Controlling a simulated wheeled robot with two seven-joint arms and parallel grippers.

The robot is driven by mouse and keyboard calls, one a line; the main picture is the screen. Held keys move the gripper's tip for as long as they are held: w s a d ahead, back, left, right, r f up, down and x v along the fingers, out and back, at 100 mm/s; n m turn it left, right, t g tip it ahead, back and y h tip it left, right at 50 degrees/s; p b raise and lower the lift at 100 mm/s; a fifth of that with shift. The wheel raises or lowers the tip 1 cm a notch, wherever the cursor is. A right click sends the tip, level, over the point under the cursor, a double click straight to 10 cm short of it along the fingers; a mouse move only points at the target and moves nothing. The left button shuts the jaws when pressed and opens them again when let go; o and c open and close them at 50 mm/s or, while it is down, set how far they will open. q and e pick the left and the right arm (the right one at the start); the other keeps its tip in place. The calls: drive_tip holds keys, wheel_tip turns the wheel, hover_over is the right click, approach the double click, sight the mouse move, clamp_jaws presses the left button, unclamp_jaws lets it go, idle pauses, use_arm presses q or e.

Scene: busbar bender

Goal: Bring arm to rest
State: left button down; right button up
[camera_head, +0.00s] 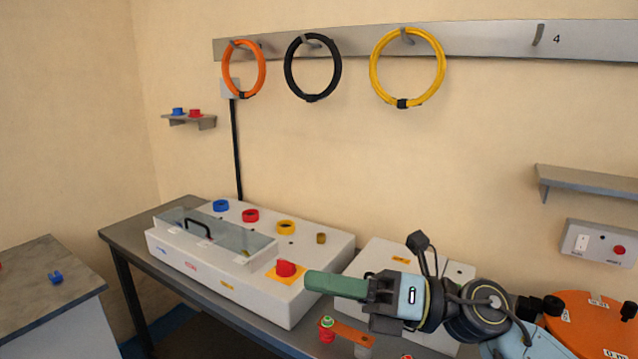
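My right arm comes in from the lower right. My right gripper (318,283) points left, its green fingers level, at the front right corner of the white bender machine (215,275). The fingers overlap from this side, so the gap between them is hidden. They show just right of the red knob (286,268) on its yellow plate; I cannot tell whether they touch the machine. My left gripper is out of view.
The machine stands on a grey bench (130,235). A red-and-green post (326,328) and an orange bar (352,334) are below the gripper. A white box (375,258) stands behind my arm. Orange, black and yellow coils (407,67) hang on the wall rail. A grey shelf (590,181) is at right.

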drive_tip(key=w+d+f+m+t+h, duration=0.15)
drive_tip(key=d+m+t+h, duration=0.25)
drive_tip(key=m+t, duration=0.6)
drive_tip(key=w+d+m+t+h, duration=0.35)
drive_tip(key=m+t, duration=0.35)
drive_tip(key=m, duration=0.5)
drive_tip(key=s+d+f+m+g+h, duration=0.2)
drive_tip(key=d+f+m+h, duration=0.35)
drive_tip(key=f+m, duration=0.2)
drive_tip(key=s+d+f+m+g+h, duration=0.2)
drive_tip(key=d+f+m+h, duration=0.3)
drive_tip(key=f+m+h, duration=0.3)
drive_tip(key=s+d+f+m+g+y, duration=0.1)
drive_tip(key=s+f+m+g, duration=0.1)
drive_tip(key=s+f+g, duration=0.7)
drive_tip(key=s+d+f+m+g, duration=0.25)
drive_tip(key=s+f, duration=0.55)
drive_tip(key=s, duration=0.4)
wheel_tip(320, 180, down, 23)
drive_tip(key=s+g, duration=0.1)
drive_tip(key=s, duration=0.1)
drive_tip(key=s+d+f+g, duration=0.1)
drive_tip(key=s+d+f, duration=0.1)
drive_tip(key=s+f, duration=1.3)
drive_tip(key=shift+s+d+f+n, duration=0.15)
drive_tip(key=shift+s+n, duration=0.15)
drive_tip(key=shift+s, duration=0.4)
drive_tip(key=shift+g, duration=0.25)
